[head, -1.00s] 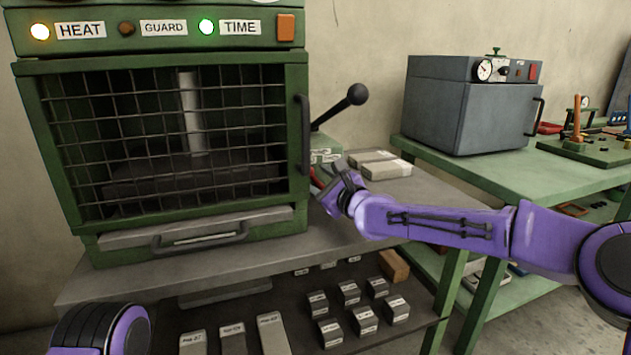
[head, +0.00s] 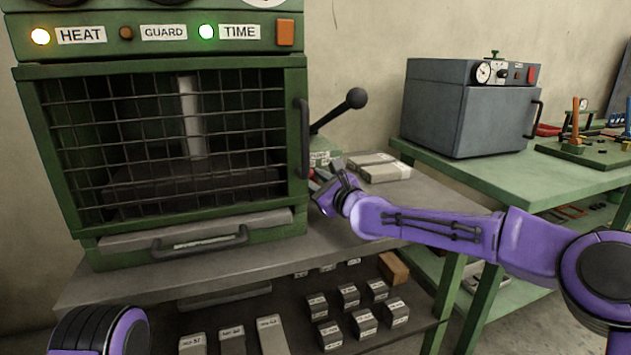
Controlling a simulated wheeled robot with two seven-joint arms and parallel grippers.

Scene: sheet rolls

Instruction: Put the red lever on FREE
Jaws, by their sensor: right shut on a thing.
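The red lever (head: 313,173) shows only as a small red bit at the right side of the green press (head: 299,225), behind my right gripper. My right gripper (head: 322,181) is shut on the red lever, and its fingers hide most of it. A green box with a partly hidden label (head: 320,157) sits just behind the gripper; I cannot read a FREE mark there. Of my left arm, only a purple joint shows at the bottom left; its gripper is out of view.
A black ball-ended handle (head: 355,98) sticks up right of the press. Pale packets (head: 385,172) lie on the bench behind my right forearm. Labelled blocks (head: 348,295) stand on the shelf below. A grey oven (head: 470,115) stands on the green table at right.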

